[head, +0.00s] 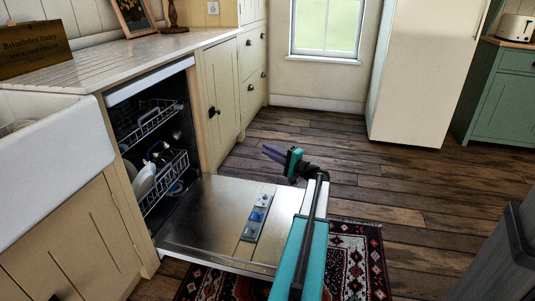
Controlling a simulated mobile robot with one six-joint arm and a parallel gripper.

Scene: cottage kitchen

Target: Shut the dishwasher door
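The dishwasher door (205,215) is folded down and lies about level, low in front of the dishwasher. Its metal inner face is up, with a dispenser strip (256,217) on it. The dishwasher opening (158,85) shows an upper rack (150,122) and a lower rack (165,180) with dishes, both inside the tub. My gripper (273,153) has purple fingers and appears beyond the door's right side in the picture, apart from it. The fingers are small here, and I cannot tell whether they are open or shut. My teal arm hides part of the door's outer edge.
A patterned rug (355,262) lies under and beside the door. A white sink (50,150) is at left, and closed cream cabinets (222,90) stand beyond the dishwasher. A white fridge (420,75) stands at the back right. The wooden floor (400,185) between is clear.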

